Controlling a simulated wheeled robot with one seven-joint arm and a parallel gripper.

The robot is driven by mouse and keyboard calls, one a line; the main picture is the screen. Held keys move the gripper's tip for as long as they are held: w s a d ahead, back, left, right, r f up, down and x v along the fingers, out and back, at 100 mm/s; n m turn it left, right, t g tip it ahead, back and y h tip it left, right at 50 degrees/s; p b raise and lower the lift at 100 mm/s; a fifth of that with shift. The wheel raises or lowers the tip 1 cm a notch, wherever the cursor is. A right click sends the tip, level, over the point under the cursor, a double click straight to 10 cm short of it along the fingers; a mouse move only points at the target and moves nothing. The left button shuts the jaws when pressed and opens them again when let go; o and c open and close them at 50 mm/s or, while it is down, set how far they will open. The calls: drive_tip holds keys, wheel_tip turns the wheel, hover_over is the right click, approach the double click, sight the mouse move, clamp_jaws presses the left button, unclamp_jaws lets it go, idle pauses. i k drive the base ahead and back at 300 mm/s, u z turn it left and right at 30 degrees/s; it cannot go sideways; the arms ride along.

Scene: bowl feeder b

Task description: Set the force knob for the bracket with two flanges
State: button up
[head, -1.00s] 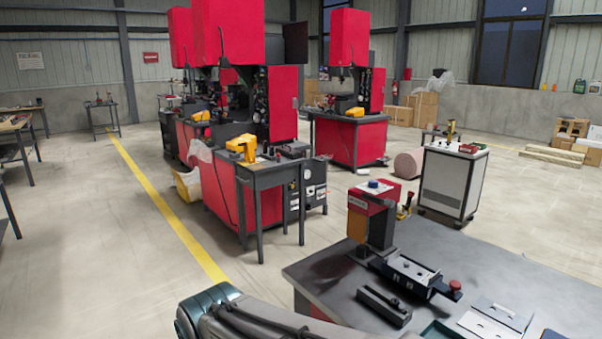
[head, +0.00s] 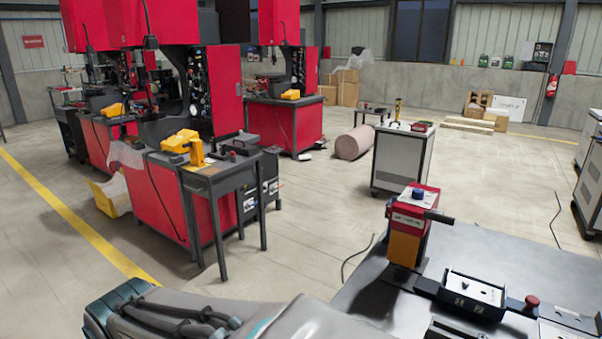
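A small bench press with a red head (head: 409,208) and an orange lower body (head: 403,249) stands on the grey table at the right. A blue knob (head: 418,193) sits on top of its head, and a dark handle sticks out to the right. I cannot read any scale on the knob. A flat fixture (head: 473,291) with a pale top and small dark marks lies in front of the press. I cannot make out a bracket with two flanges. My gripper is out of view; only part of my arm crosses the bottom edge, apart from the press in the picture.
A red button (head: 532,301) sits right of the fixture. Pale plates (head: 569,318) lie at the table's right. The grey table (head: 362,294) has bare surface left of the press. A white cabinet (head: 402,160) stands behind, with open floor around it.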

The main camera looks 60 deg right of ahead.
sight(416, 194)
drive_tip(key=z, duration=0.05)
drive_tip(key=i, duration=0.85)
drive_tip(key=z, duration=3.3)
